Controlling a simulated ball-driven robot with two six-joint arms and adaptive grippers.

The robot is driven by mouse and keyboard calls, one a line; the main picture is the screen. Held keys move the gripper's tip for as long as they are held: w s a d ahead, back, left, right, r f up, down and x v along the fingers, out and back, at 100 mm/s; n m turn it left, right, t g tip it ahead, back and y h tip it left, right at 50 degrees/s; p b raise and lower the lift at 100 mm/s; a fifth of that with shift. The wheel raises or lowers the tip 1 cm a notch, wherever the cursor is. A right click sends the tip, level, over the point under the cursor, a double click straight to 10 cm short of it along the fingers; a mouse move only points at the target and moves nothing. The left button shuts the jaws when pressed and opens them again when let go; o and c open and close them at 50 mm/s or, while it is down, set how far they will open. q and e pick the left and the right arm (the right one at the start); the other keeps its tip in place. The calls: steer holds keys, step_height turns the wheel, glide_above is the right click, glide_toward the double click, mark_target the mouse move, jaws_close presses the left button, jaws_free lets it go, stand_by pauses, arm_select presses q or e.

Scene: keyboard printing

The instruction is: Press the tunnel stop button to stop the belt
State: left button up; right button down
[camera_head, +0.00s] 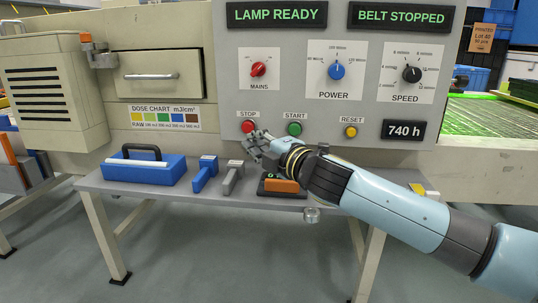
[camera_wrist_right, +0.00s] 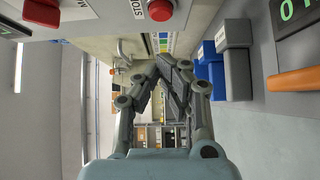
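The red stop button (camera_head: 248,127) sits on the grey control panel (camera_head: 300,100), under a STOP label. The panel's right-hand display (camera_head: 402,16) reads BELT STOPPED. My right gripper (camera_head: 254,141) is just below and in front of the stop button, with no clear contact. In the wrist view the red stop button (camera_wrist_right: 160,10) is at the top, apart from the fingers. The fingertips of my right gripper (camera_wrist_right: 166,62) come together with nothing visible between them. The belt (camera_head: 490,125) shows as a green mesh at the right. My left gripper is not in view.
The green start button (camera_head: 295,129) and yellow reset button (camera_head: 351,132) are to the right. Below, a shelf (camera_head: 120,188) holds a blue box (camera_head: 145,172), blue and grey blocks, and a device with an orange part (camera_head: 282,186). The mains knob (camera_head: 258,69) is above.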

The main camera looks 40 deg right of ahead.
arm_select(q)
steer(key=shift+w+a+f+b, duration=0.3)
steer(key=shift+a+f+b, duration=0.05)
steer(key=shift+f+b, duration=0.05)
arm_select(e)
steer(key=s, duration=0.5)
steer(key=shift+a, duration=0.25)
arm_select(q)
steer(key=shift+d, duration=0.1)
